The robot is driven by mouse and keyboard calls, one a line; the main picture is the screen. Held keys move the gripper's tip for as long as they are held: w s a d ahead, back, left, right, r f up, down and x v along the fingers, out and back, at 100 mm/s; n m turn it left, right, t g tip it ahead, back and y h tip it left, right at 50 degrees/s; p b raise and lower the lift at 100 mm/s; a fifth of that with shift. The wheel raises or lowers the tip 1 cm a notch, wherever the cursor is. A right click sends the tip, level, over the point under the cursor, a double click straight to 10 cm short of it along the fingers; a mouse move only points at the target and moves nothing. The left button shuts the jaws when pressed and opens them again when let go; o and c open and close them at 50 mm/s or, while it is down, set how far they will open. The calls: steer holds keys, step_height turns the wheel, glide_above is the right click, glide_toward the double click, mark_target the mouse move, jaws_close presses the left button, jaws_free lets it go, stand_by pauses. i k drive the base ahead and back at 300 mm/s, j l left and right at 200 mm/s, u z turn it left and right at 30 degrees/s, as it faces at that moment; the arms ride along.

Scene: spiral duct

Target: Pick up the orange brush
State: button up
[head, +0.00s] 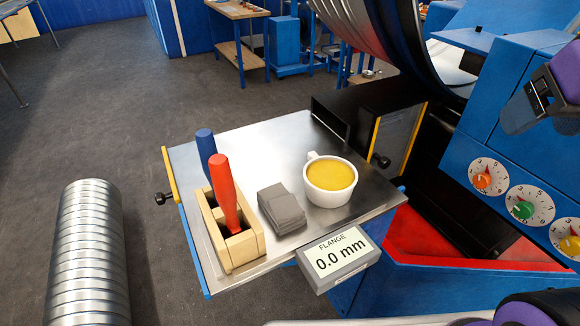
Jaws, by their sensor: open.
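The orange brush (224,188) stands handle up in a wooden holder (242,250) at the left part of a metal shelf. Its handle is red-orange and leans slightly; its lower end is hidden inside the holder. A blue-handled brush (205,143) stands just behind it in the same holder, partly covered by the orange handle. My gripper (518,112) shows in part at the right edge, grey with purple and black parts behind it. It is open, well to the right of the brush and apart from it.
The metal shelf (178,225) also bears a grey folded cloth (281,209) and a white cup (327,196) of yellow liquid. A display reading "FLANGE 0.0 mm" (338,257) hangs at its front edge. A blue machine with dials (505,195) stands right; a ribbed duct (85,260) stands left.

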mark_target(222, 179)
steer(key=j+u, duration=0.2)
steer(key=u, duration=0.25)
steer(key=j+u, duration=0.25)
steer(key=u, duration=0.2)
